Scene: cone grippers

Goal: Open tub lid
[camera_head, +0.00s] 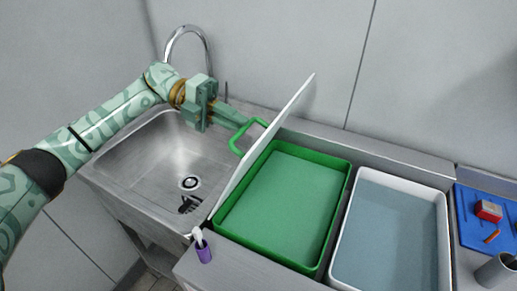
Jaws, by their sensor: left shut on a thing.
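A green tub (335,209) stands on the counter right of the sink, and its green inside shows. Its white lid (292,113) is tilted up along the tub's left side, seen nearly edge-on. A green loop handle (238,147) sticks out from the lid's left face. My left gripper (243,124) reaches in from the left above the sink and is shut on the handle. The fingertips partly hide where they meet it. My right gripper is not in view.
A steel sink (150,150) with a tall curved faucet (188,32) lies left of the tub. A white tub (444,240) holding something blue-grey stands close on the right. A blue board (470,236) with small items and a grey cup (494,270) are at far right.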

